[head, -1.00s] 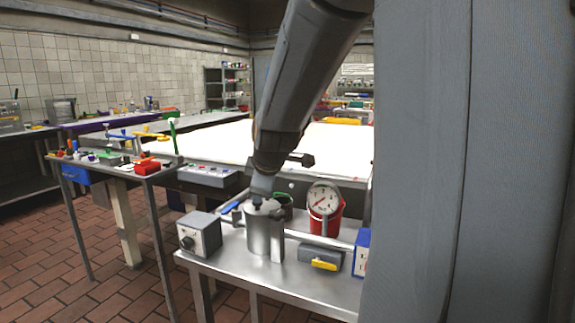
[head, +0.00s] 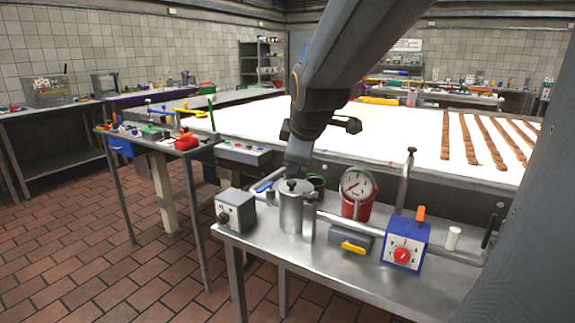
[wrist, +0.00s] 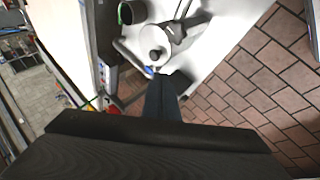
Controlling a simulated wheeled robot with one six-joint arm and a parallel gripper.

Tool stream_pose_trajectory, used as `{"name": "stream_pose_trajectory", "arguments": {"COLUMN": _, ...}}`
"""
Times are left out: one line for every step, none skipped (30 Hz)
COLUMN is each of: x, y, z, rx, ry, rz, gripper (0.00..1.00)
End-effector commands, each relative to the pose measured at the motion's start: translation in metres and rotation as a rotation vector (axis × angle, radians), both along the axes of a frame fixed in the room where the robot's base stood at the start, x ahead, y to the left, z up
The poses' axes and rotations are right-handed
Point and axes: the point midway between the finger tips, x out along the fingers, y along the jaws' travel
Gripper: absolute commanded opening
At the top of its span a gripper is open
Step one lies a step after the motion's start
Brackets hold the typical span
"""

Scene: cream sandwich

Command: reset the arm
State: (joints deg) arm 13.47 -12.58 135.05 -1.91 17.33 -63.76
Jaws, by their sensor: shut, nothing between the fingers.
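My arm reaches down from the top of the head view. My gripper (head: 297,166) is at its end, just above the lid of a metal pot (head: 291,212) on the steel side table (head: 262,248). In the wrist view my gripper (wrist: 160,82) shows as dark fingers, close together with nothing between them. Their tips point toward the pot (wrist: 154,42), seen from above with its round lid. I cannot tell from the pictures whether the fingertips touch the lid.
Around the pot are a grey box with a knob (head: 236,211), a red gauge (head: 357,192), a grey block with a yellow handle (head: 350,240) and a blue dial box (head: 405,240). A large white table (head: 400,130) with brown strips stands behind. Brick floor (head: 120,270) is open at left.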

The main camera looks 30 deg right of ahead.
Motion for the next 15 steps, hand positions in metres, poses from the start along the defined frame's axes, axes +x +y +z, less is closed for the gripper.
{"name": "stream_pose_trajectory", "arguments": {"x": -0.005, "y": 0.004, "z": 0.003, "rx": -0.001, "ry": -0.004, "rz": 0.003, "gripper": 0.0}}
{"name": "stream_pose_trajectory", "arguments": {"x": -0.007, "y": 0.005, "z": 0.004, "rx": 0.0, "ry": -0.004, "rz": 0.002, "gripper": 0.0}}
{"name": "stream_pose_trajectory", "arguments": {"x": -0.011, "y": 0.007, "z": 0.005, "rx": 0.0, "ry": -0.002, "rz": 0.002, "gripper": 0.0}}
{"name": "stream_pose_trajectory", "arguments": {"x": -0.013, "y": 0.008, "z": 0.006, "rx": -0.001, "ry": -0.002, "rz": 0.002, "gripper": 0.0}}
{"name": "stream_pose_trajectory", "arguments": {"x": -0.015, "y": 0.009, "z": 0.007, "rx": -0.001, "ry": -0.002, "rz": 0.002, "gripper": 0.0}}
{"name": "stream_pose_trajectory", "arguments": {"x": -0.016, "y": 0.01, "z": 0.007, "rx": -0.001, "ry": -0.002, "rz": 0.002, "gripper": 0.0}}
{"name": "stream_pose_trajectory", "arguments": {"x": -0.017, "y": 0.011, "z": 0.008, "rx": 0.0, "ry": -0.002, "rz": 0.002, "gripper": 0.0}}
{"name": "stream_pose_trajectory", "arguments": {"x": -0.018, "y": 0.011, "z": 0.008, "rx": 0.0, "ry": -0.002, "rz": 0.002, "gripper": 0.0}}
{"name": "stream_pose_trajectory", "arguments": {"x": -0.019, "y": 0.012, "z": 0.009, "rx": 0.001, "ry": -0.002, "rz": 0.001, "gripper": 0.0}}
{"name": "stream_pose_trajectory", "arguments": {"x": -0.02, "y": 0.012, "z": 0.009, "rx": 0.0, "ry": -0.003, "rz": 0.001, "gripper": 0.0}}
{"name": "stream_pose_trajectory", "arguments": {"x": -0.02, "y": 0.012, "z": 0.009, "rx": 0.0, "ry": -0.003, "rz": 0.001, "gripper": 0.0}}
{"name": "stream_pose_trajectory", "arguments": {"x": -0.021, "y": 0.013, "z": 0.009, "rx": 0.002, "ry": -0.001, "rz": -0.001, "gripper": 0.0}}
{"name": "stream_pose_trajectory", "arguments": {"x": -0.021, "y": 0.014, "z": 0.007, "rx": 0.006, "ry": 0.002, "rz": -0.004, "gripper": 0.0}}
{"name": "stream_pose_trajectory", "arguments": {"x": -0.022, "y": 0.015, "z": 0.004, "rx": 0.015, "ry": 0.009, "rz": -0.009, "gripper": 0.0}}
{"name": "stream_pose_trajectory", "arguments": {"x": -0.024, "y": 0.018, "z": -0.002, "rx": 0.035, "ry": 0.023, "rz": -0.024, "gripper": 0.0}}
